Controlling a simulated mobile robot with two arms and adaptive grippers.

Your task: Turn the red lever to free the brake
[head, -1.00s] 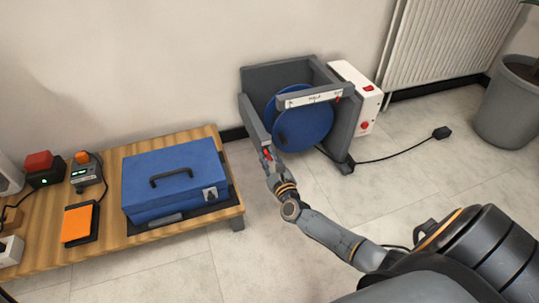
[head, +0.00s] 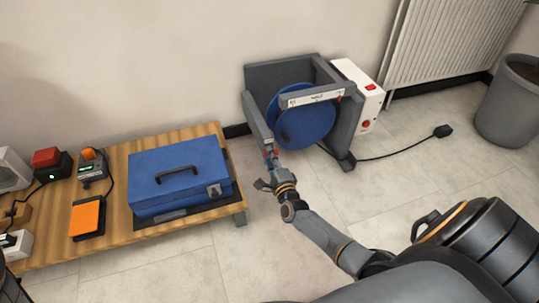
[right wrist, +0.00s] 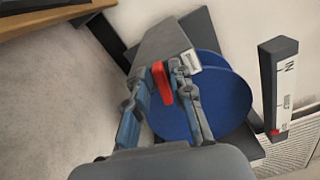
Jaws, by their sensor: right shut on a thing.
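The red lever (right wrist: 163,82) sits on the end of a grey post of the brake stand (right wrist: 160,42). In the right wrist view it lies between the two fingers of my right gripper (right wrist: 168,75), which are closed on it. In the head view my right gripper (head: 271,160) is at the stand's front left post and mostly covers the lever. The blue disc (head: 303,128) stands inside the grey frame behind a white marked strip (head: 312,97). My left gripper does not show.
A white box with red buttons (head: 364,92) is fixed at the stand's right side, and a cable runs over the floor to a black plug (head: 443,131). A low wooden table (head: 120,245) with a blue case (head: 180,178) stands at left. A plant pot (head: 512,100) stands at right.

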